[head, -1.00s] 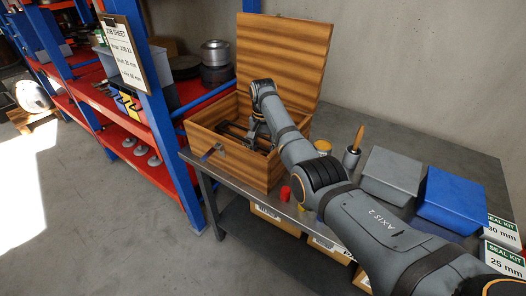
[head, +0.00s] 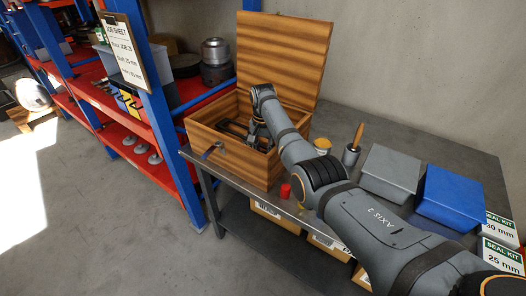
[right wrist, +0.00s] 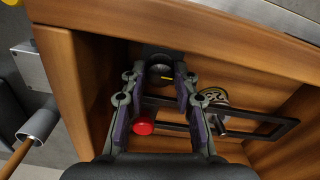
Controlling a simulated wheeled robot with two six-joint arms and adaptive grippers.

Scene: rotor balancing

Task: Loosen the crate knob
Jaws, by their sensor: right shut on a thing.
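The wooden crate (head: 232,160) stands on the metal bench with its lid (head: 280,60) open. My right arm reaches down into it, and my right gripper (head: 257,136) is inside, mostly behind its own wrist. The knob sits between the fingertips near the crate's inner wall. A dark rectangular frame (right wrist: 265,134) and a round metal part (right wrist: 212,97) lie beside the right finger. A red round piece (right wrist: 143,124) shows between the fingers.
A grey box (head: 390,170) and a blue box (head: 450,197) stand on the bench to the right. A wooden-handled tool in a cup (head: 352,152) and a red cap (head: 285,191) are near the crate. Blue-and-red shelving (head: 160,110) stands close on the left.

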